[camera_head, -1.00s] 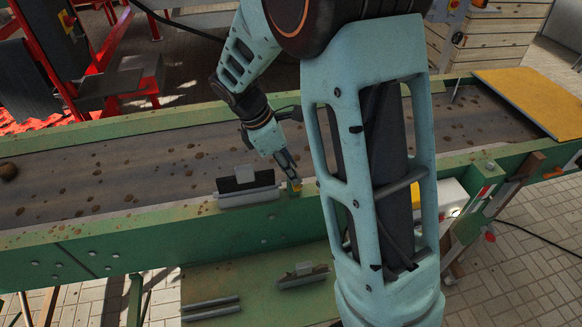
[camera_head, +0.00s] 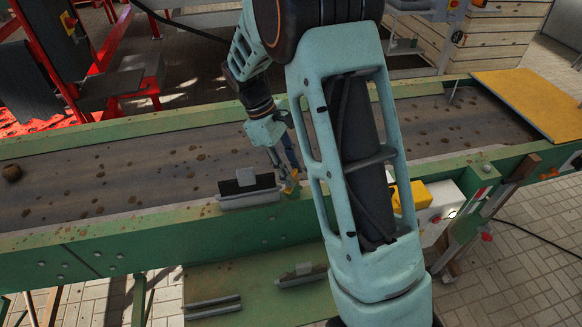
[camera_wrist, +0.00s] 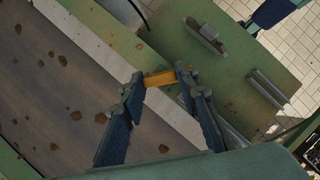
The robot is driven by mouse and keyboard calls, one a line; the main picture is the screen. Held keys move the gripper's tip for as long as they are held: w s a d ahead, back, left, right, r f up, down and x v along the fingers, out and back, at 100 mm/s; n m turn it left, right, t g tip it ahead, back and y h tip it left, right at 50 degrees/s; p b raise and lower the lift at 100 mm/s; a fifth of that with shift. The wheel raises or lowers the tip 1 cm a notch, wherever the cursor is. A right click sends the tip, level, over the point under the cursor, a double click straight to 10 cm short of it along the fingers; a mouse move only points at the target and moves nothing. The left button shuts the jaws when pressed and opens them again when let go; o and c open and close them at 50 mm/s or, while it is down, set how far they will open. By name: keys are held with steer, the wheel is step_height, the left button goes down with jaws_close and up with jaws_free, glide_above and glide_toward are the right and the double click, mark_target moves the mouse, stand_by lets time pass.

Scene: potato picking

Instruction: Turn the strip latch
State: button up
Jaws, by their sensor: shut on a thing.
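The yellow strip latch (camera_head: 289,188) sits on the near green rail of the conveyor, just right of a metal strip holder (camera_head: 262,196) with a black strip (camera_head: 236,186). My gripper (camera_head: 288,180) reaches down to the latch from above. In the wrist view, the latch (camera_wrist: 159,78) spans the gap between the two fingertips of my gripper (camera_wrist: 158,80), which is shut on it. In the wrist view, my fingers hide most of the strip holder.
A green shelf (camera_head: 250,308) below the rail carries another holder (camera_head: 303,277) and metal bars (camera_head: 212,306). A yellow board (camera_head: 530,97) covers the belt's right end. A white box (camera_head: 441,207) hangs at the rail's side.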

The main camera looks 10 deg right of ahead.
steer(key=m+y, duration=0.1)
steer(key=m, duration=0.1)
steer(key=m+g+p, duration=0.1)
steer(key=m, duration=0.2)
steer(key=shift+w+d+m+y, duration=0.1)
steer(key=shift+d+m+y, duration=0.1)
steer(key=shift+m+y, duration=0.15)
steer(key=m+y, duration=0.1)
steer(key=m, duration=0.1)
steer(key=m+y, duration=0.1)
steer(key=m, duration=0.2)
steer(key=shift+d+g, duration=0.1)
steer(key=shift+g, duration=0.2)
steer(key=o, duration=1.1)
steer(key=shift+o, duration=0.2)
